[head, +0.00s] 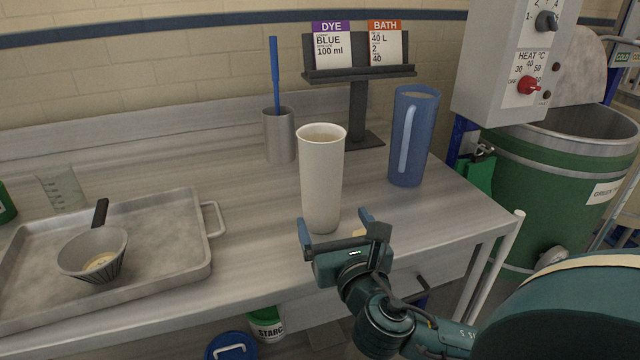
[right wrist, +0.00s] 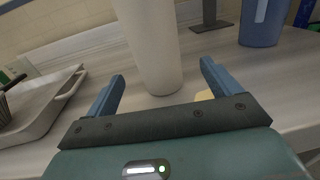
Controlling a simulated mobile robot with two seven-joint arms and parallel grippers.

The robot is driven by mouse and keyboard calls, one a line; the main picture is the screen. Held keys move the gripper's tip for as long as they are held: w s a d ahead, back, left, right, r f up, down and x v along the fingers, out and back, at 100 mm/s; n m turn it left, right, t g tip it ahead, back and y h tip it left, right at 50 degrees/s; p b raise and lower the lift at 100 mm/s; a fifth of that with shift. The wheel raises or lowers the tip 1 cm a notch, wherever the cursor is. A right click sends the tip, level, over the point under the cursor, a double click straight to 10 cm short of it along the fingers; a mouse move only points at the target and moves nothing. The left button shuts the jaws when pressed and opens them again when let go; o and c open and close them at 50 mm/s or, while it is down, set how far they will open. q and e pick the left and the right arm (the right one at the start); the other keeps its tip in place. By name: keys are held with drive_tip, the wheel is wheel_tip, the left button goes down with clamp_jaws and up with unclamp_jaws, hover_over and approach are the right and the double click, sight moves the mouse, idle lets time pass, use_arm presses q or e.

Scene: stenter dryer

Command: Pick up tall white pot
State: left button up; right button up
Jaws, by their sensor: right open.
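The tall white pot (head: 321,175) stands upright on the metal table, near its front edge, with light brown contents at its top. In the right wrist view the pot (right wrist: 152,45) rises beyond and between my two blue fingers; its top is out of frame. My right gripper (head: 334,225) is open at the pot's foot, on its near side, with nothing held. It also shows in the right wrist view (right wrist: 161,72). I cannot tell whether a finger touches the pot. My left gripper is not in view.
A blue jug (head: 412,136) stands right of the pot. Behind are a grey cup (head: 279,135) with a blue stick and a card stand (head: 358,110). A metal tray (head: 205,262) with a bowl (head: 92,255) lies left. Bare table (head: 250,215) separates tray and pot.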

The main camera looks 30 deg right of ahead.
sight(321, 196)
drive_tip(key=x, duration=0.2)
drive_tip(key=shift+w+d, duration=0.1)
drive_tip(key=shift+w, duration=0.25)
drive_tip(key=x, duration=0.5)
drive_tip(key=shift+w+r, duration=0.1)
drive_tip(key=shift+r, duration=0.15)
drive_tip(key=c, duration=1.3)
